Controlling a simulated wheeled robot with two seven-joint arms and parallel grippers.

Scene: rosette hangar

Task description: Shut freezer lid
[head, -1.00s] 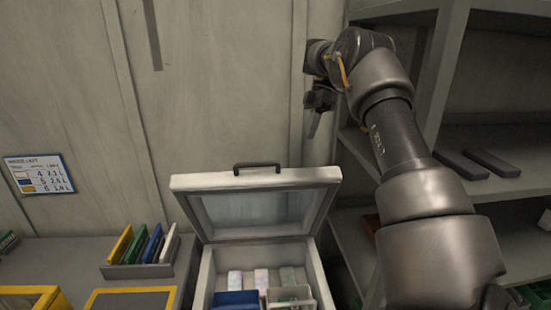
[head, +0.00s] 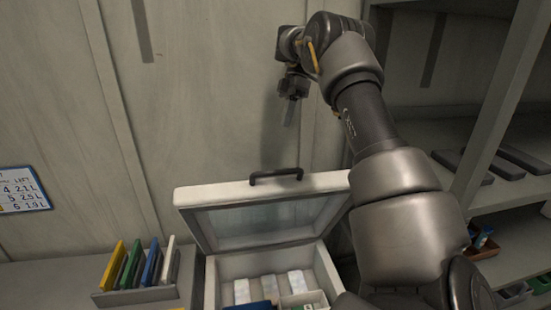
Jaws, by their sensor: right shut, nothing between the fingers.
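The freezer's lid (head: 265,217) stands raised and tilted back, with a dark handle (head: 276,175) on its upper edge. The white freezer box (head: 211,283) below is open, and pale packs (head: 268,287) and a blue item show inside it. My right gripper (head: 290,112) is shut and empty. It points down above the lid handle, a little to its right, and does not touch it. My right arm covers the lid's right corner and part of the box's right side. My left gripper is not in view.
A rack (head: 134,296) with yellow, green, blue and white panels stands on the counter left of the freezer. Shelves (head: 500,200) with dark flat pieces (head: 525,159) and small bins fill the right. A wall chart (head: 22,190) hangs at left. The wall stands close behind the lid.

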